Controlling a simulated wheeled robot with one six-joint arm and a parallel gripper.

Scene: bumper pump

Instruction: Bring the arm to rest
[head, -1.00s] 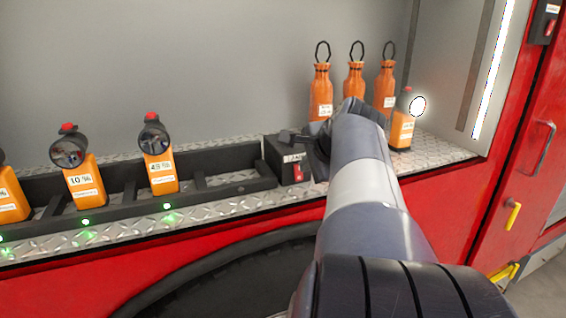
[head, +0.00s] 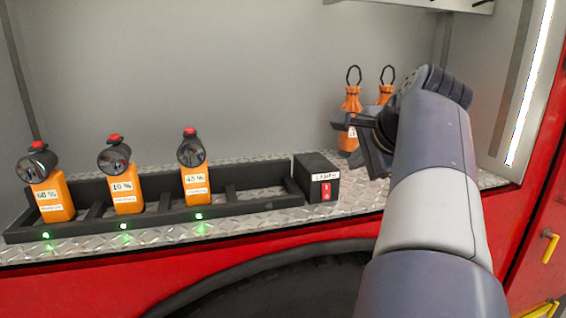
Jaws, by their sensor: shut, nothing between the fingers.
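A black rack (head: 265,188) holds orange lamps labelled 60 % (head: 52,198), 10 % (head: 126,192) and 45 % (head: 195,184), each above a green light. The grey back wall (head: 220,65) is bare above the rack.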

